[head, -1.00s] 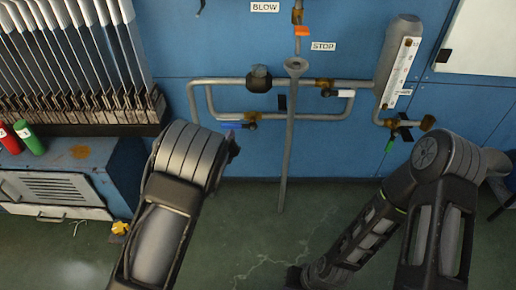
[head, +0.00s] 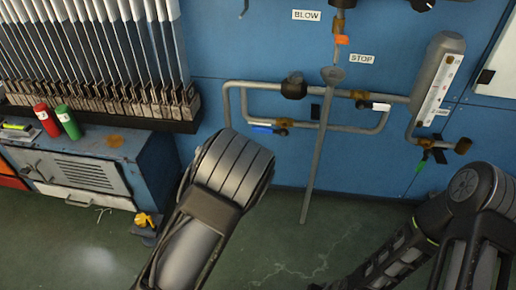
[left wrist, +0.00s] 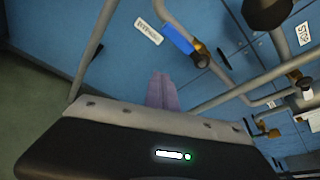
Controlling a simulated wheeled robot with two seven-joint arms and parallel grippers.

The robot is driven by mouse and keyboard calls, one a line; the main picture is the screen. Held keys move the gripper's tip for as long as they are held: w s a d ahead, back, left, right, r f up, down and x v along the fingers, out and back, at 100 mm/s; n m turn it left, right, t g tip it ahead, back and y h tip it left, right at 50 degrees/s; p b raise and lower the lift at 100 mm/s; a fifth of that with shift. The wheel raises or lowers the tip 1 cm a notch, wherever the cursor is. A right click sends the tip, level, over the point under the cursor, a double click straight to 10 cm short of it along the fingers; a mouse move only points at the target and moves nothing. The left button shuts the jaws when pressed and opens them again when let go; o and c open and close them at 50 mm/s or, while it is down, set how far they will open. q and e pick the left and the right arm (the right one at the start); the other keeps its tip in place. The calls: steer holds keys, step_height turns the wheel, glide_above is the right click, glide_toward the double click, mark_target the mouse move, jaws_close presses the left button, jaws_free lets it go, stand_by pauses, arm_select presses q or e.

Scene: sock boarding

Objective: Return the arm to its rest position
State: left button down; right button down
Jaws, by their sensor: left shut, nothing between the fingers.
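My left arm (head: 225,180) rises from the bottom of the head view, its thick grey joint in front of the blue wall. My left gripper is hidden behind it there. In the left wrist view, my left gripper (left wrist: 163,90) shows as two purplish fingers side by side, shut and empty. They point toward the piping, and a blue-handled valve (left wrist: 178,40) is just beyond their tips. My right arm (head: 475,205) is bent at the lower right, its forearm slanting down to the left. Its gripper is outside the view.
Grey pipes (head: 315,126) with valves run along the blue wall (head: 250,45). A vertical cylinder (head: 437,75) is at right. A rack of boards (head: 100,60) stands at left above a blue cabinet (head: 155,165) bearing red and green cylinders. The green floor (head: 270,240) is clear between my arms.

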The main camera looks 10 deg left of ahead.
arm_select(q)
steer(key=shift+v, duration=1.05)
steer(key=shift+d, duration=0.15)
